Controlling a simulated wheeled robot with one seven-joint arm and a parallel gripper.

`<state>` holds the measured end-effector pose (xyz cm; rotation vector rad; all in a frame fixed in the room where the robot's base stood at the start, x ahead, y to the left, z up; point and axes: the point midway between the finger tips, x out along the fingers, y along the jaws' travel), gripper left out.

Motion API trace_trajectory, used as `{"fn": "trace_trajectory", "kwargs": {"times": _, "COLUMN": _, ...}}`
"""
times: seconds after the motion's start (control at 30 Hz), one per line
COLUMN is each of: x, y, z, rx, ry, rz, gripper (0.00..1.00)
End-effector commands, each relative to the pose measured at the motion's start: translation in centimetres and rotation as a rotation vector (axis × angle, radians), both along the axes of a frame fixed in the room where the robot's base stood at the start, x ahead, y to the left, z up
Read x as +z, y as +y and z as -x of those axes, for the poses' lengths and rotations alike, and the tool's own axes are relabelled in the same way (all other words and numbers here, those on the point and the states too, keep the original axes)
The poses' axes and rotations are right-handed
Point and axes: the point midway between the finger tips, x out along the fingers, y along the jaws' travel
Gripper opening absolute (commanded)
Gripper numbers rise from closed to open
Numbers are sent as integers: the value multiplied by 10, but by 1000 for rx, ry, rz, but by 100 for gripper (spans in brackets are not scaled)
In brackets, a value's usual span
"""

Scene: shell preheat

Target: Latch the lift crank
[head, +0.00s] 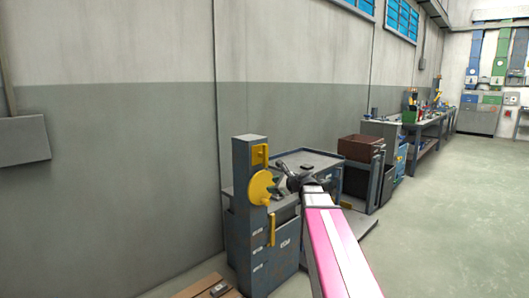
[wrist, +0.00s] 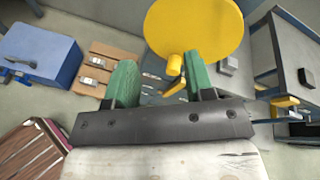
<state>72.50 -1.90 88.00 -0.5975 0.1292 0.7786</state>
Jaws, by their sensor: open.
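The lift crank, a yellow disc (head: 262,187), sits on the side of an upright blue-grey post (head: 249,203). In the wrist view the disc (wrist: 195,27) fills the top middle. A small yellow crank knob (wrist: 174,65) sticks out below its rim. My gripper (wrist: 161,78) is open, with green fingers apart. The knob appears between them in the picture, closer to the right finger; contact cannot be told. In the head view my gripper (head: 280,190) is just right of the disc, partly hidden by my arm.
A yellow bracket (head: 260,154) is above the disc and a yellow handle (head: 271,230) below it on the post. A grey workbench (head: 310,159) stands behind. A wooden pallet (wrist: 107,60) and blue box (wrist: 38,55) are on the floor. Open floor lies right.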

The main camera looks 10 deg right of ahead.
Motion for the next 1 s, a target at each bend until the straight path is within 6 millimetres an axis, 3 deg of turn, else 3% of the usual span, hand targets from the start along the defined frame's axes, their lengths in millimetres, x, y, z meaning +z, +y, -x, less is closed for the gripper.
{"fn": "trace_trajectory", "kwargs": {"times": 0.03, "x": 29, "y": -12, "z": -13, "rx": -50, "ry": 5, "rz": -118, "gripper": 49}}
{"fn": "trace_trajectory", "kwargs": {"times": 0.1, "x": 62, "y": -23, "z": -23, "rx": -101, "ry": 20, "rz": -278, "gripper": 49}}
{"fn": "trace_trajectory", "kwargs": {"times": 0.2, "x": 97, "y": -37, "z": -31, "rx": -146, "ry": 39, "rz": -452, "gripper": 49}}
{"fn": "trace_trajectory", "kwargs": {"times": 0.3, "x": 116, "y": -44, "z": -34, "rx": -164, "ry": 53, "rz": -555, "gripper": 49}}
{"fn": "trace_trajectory", "kwargs": {"times": 0.57, "x": 124, "y": -37, "z": -51, "rx": -169, "ry": 62, "rz": -597, "gripper": 49}}
{"fn": "trace_trajectory", "kwargs": {"times": 1.0, "x": 123, "y": 6, "z": -109, "rx": -168, "ry": 61, "rz": -594, "gripper": 49}}
